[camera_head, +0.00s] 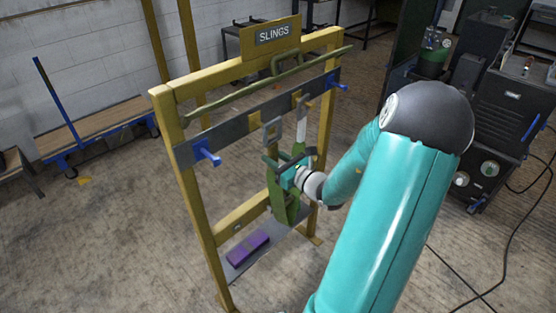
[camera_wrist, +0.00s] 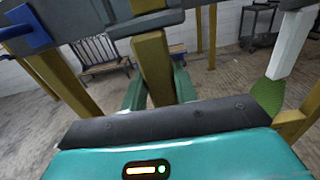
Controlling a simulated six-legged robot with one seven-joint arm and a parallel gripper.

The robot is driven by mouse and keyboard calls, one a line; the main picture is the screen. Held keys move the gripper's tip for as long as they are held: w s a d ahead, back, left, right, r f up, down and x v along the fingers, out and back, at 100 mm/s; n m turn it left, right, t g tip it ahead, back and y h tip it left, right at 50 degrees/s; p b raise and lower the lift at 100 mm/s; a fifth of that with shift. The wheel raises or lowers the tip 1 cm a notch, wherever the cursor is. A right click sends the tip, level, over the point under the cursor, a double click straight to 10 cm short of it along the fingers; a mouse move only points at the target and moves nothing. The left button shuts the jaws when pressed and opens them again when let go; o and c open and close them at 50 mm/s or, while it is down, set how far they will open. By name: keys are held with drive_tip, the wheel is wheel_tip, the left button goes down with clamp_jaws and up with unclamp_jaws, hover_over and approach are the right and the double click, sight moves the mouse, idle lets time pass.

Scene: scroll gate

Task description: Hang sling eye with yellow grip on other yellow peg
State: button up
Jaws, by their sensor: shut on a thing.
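My gripper (camera_head: 290,174) is at the front of the yellow frame, below the dark crossbar. In the wrist view it is shut on the yellow grip (camera_wrist: 152,65), which stands between the two teal fingers. A yellow peg piece (camera_head: 255,120) is beside the eye. I cannot tell whether the eye is around a peg. Green sling webbing (camera_head: 280,203) hangs below my gripper. A white-gripped sling (camera_head: 300,108) hangs to the right.
The dark crossbar (camera_head: 228,133) carries a left blue peg (camera_head: 207,152) and a right blue peg (camera_head: 337,83). A green bar (camera_head: 240,98) crosses above it under the SLINGS sign (camera_head: 273,34). A purple block (camera_head: 247,248) lies on the frame's low shelf. Floor around is mostly clear.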

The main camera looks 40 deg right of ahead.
drive_tip(key=shift+w, duration=1.35)
drive_tip(key=shift+w+f, duration=0.6)
drive_tip(key=shift+w, duration=0.25)
drive_tip(key=o, duration=1.1)
drive_tip(key=shift+o, duration=0.7)
drive_tip(key=shift+o, duration=0.8)
